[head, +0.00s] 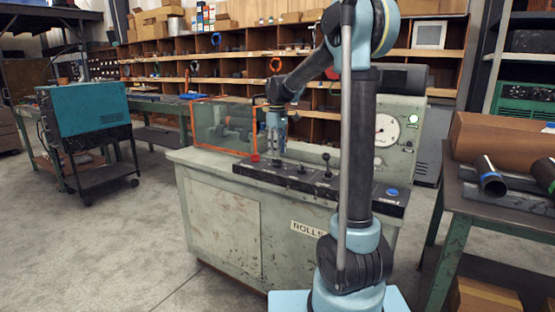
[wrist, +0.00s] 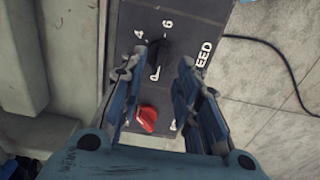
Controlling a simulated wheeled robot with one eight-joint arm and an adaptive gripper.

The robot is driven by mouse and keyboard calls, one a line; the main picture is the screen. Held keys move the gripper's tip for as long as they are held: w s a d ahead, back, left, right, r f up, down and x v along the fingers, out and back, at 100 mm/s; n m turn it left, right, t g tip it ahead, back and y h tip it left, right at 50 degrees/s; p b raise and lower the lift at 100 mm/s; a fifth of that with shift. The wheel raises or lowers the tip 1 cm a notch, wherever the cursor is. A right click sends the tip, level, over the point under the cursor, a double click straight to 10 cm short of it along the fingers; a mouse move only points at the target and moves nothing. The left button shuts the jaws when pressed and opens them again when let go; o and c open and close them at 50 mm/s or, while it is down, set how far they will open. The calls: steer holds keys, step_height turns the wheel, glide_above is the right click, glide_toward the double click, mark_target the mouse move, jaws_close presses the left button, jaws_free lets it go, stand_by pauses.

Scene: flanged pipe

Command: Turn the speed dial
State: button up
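The speed dial (wrist: 157,50) is a small black knob on a dark panel with white numbers around it and the letters "EED" beside it in the wrist view. My gripper (wrist: 161,60) is open, with one blue finger on each side of the dial. I cannot tell whether either finger touches it. In the head view my gripper (head: 276,147) points down over the left part of the control panel (head: 345,188). I cannot make out the dial there.
A red knob (wrist: 147,118) sits near the dial, between my fingers lower in the wrist view. A black lever (head: 327,164) and a blue button (head: 392,192) are on the panel to the right. An orange-framed guard (head: 193,130) stands behind the panel at left.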

mark_target(277, 163)
steer(key=shift+f, duration=2)
jaws_close()
